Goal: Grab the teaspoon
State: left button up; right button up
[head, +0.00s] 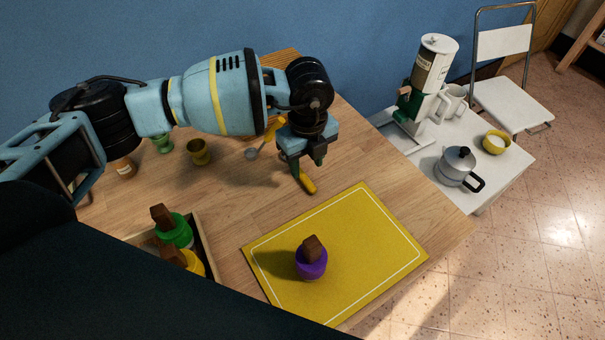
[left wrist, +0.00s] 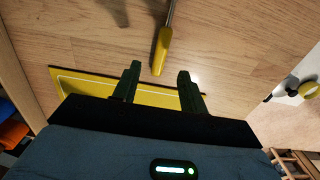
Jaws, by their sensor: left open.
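My left gripper (head: 306,164) is open above the wooden table. A utensil with a yellow handle (head: 307,184) lies below it. In the left wrist view, its handle (left wrist: 162,48) and thin metal stem show ahead of the open fingers (left wrist: 159,72), roughly centred between them. Its far end is out of that view and hidden by my gripper in the head view, so I cannot tell if it is the teaspoon. Another utensil with a round grey bowl (head: 252,154) and a yellow handle lies to the left, partly behind my arm. My right gripper is not in view.
A yellow mat (head: 370,240) holds a purple object with a brown top (head: 311,260). A tray (head: 204,250) with green and yellow objects is at lower left. A small olive cup (head: 199,152) stands farther back. A white side table (head: 490,180) with a moka pot (head: 457,168) is at right.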

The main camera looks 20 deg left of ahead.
aim_at(305, 178)
pick_arm(q)
jog(key=shift+w+a+f, duration=0.1)
jog(key=shift+a+f, duration=0.05)
jog(key=shift+f, duration=1.2)
jog(key=shift+w+a+f, duration=0.1)
jog(key=shift+a+f, duration=0.05)
jog(key=shift+f, duration=1.15)
jog(key=shift+c, duration=0.3)
grip_shut()
